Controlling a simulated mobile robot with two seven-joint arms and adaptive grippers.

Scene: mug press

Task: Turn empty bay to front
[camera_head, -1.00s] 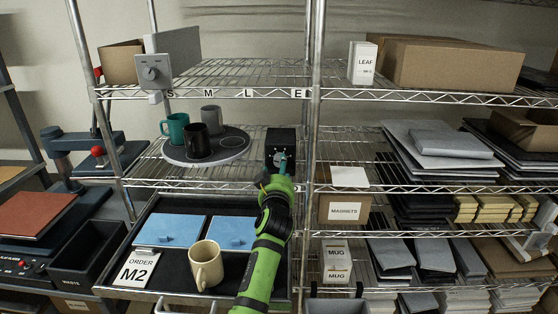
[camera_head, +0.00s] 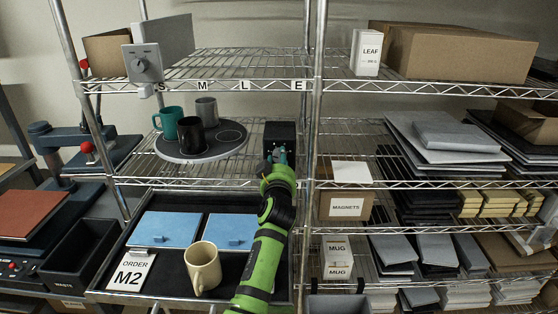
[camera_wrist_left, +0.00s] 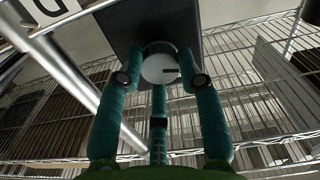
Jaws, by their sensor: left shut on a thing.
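A dark grey round turntable (camera_head: 212,151) sits on the middle wire shelf at the left. A teal mug (camera_head: 167,122), a black mug (camera_head: 190,135) and a grey mug (camera_head: 205,110) stand upright on it. An empty ringed bay (camera_head: 229,136) shows at its right side. A black box (camera_head: 280,133) stands on the same shelf, right of the turntable. My left gripper (camera_head: 279,160) is at the front of this box. In the left wrist view its fingers are shut on a round grey knob (camera_wrist_left: 159,68) on the box. My right gripper is not in view.
Below is a dark tray with blue pads (camera_head: 165,229), a cream mug (camera_head: 202,268) and an order card marked M2 (camera_head: 130,272). A metal post (camera_head: 314,120) stands close right of my left arm. A grey dial box (camera_head: 145,62) is on the upper shelf.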

